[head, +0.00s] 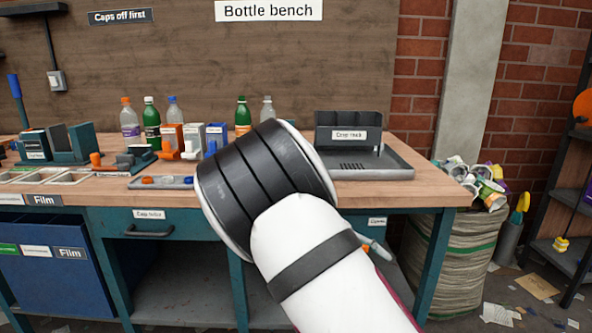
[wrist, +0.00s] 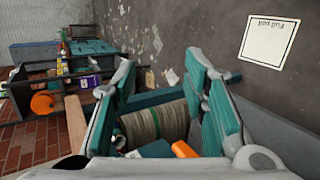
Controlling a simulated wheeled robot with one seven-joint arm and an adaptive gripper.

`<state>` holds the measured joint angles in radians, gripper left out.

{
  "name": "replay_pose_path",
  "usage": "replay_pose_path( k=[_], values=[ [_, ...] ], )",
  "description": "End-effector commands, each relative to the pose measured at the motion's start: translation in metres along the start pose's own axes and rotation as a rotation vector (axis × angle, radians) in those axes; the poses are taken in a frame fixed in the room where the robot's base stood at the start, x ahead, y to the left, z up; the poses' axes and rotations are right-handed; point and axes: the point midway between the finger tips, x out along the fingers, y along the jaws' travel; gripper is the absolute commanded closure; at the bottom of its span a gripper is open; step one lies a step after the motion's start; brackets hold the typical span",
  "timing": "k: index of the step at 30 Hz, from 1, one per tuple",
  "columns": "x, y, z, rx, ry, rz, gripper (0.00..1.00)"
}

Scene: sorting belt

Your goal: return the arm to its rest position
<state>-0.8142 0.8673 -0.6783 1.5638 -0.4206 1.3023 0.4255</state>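My gripper (wrist: 163,72) shows in the wrist view with its two teal-and-grey fingers spread wide apart. I see nothing clamped between the fingertips. A striped woven sack (wrist: 158,122) shows beyond the fingers, apparently not held. An orange piece (wrist: 184,149) shows low between the fingers; I cannot tell what it belongs to. In the head view my white arm with its black ringed joint (head: 262,190) fills the middle, raised in front of the bottle bench (head: 440,192). The gripper is mostly or wholly hidden there behind the arm.
Several bottles (head: 152,124) stand at the back of the bench. A cap rack (head: 345,133) sits in a grey tray (head: 400,172) right of my arm. A full sack (head: 458,255) stands right of the bench. Litter and a floor sign (wrist: 267,38) lie on the floor.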

Motion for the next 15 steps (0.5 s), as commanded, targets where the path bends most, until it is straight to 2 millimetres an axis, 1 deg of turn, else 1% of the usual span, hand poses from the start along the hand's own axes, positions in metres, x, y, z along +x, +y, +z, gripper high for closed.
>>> replay_pose_path(
  k=[1, 7, 14, 15],
  values=[
    [0.004, 0.012, 0.013, 0.004, -0.029, -0.066, 0.6],
    [0.014, 0.043, 0.066, -0.007, -0.11, -0.3, 0.6],
    [0.013, 0.075, 0.132, -0.02, -0.138, -0.543, 0.6],
    [0.012, 0.079, 0.144, -0.022, -0.137, -0.582, 0.6]
  ],
)
